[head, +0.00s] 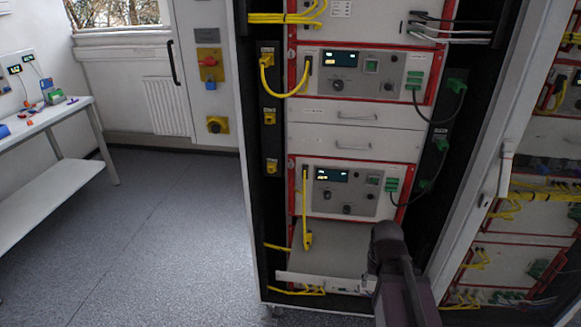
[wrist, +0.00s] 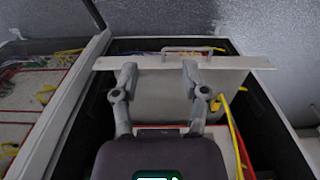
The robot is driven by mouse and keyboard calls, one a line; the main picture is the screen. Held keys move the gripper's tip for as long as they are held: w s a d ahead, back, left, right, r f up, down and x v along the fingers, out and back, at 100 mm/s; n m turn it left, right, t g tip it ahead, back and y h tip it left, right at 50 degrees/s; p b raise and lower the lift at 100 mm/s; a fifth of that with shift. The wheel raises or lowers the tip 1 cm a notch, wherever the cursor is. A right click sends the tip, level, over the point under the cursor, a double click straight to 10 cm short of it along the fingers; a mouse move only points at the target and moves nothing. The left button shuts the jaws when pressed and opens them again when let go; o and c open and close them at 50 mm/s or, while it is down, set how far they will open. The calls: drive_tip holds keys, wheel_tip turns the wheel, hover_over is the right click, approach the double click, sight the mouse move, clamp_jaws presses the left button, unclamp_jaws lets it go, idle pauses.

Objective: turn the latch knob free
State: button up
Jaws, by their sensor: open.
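My gripper (wrist: 160,74) is open, with its two fingers apart above a pale flat surface (wrist: 158,100) in the wrist view. Nothing shows between the fingers. Beyond the fingertips is a light front panel (wrist: 240,63) with a bar handle (wrist: 187,50). In the head view my dark wrist hangs at the lower right of the cabinet's lowest unit, and the fingers cannot be made out. The pale surface also shows there (head: 335,250), with the front panel (head: 310,281) below it. I cannot pick out a latch knob with certainty in either view.
The open cabinet door (head: 470,200), with a lever handle (head: 505,168), stands right of my arm. Yellow cables (head: 306,210) hang at the units' left, dark ones (head: 435,120) at their right. A white bench (head: 50,112) stands far left. The grey floor (head: 150,230) between is clear.

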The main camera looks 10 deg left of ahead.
drive_tip(key=shift+o, duration=0.8)
drive_tip(key=shift+w+d+f, duration=0.1)
drive_tip(key=shift+w+d, duration=0.05)
drive_tip(key=shift+w, duration=0.05)
drive_tip(key=w+a+r+m+t+h+b, duration=0.1)
drive_tip(key=w+a+t+h+b, duration=0.2)
drive_tip(key=w, duration=0.6)
drive_tip(key=w+a+r+m+t+h+b, duration=0.1)
drive_tip(key=w+a+r+t+h+b, duration=0.15)
drive_tip(key=w+t, duration=0.5)
drive_tip(key=w+a+r+n+t+y+b, duration=0.1)
drive_tip(key=w+a+r+t, duration=0.1)
drive_tip(key=a, duration=0.5)
drive_tip(key=w+a+r+n+t+y+b, duration=0.1)
drive_tip(key=w+a+r+n+t+y, duration=0.1)
drive_tip(key=w+a, duration=0.3)
drive_tip(key=w+a+r+n+t+y+b, duration=0.1)
drive_tip(key=w+a+r+t+y, duration=0.1)
drive_tip(key=a, duration=0.8)
drive_tip(key=shift+w+a+r+n+t, duration=0.3)
drive_tip(key=shift+w+a+t, duration=0.1)
drive_tip(key=shift+w+t, duration=0.35)
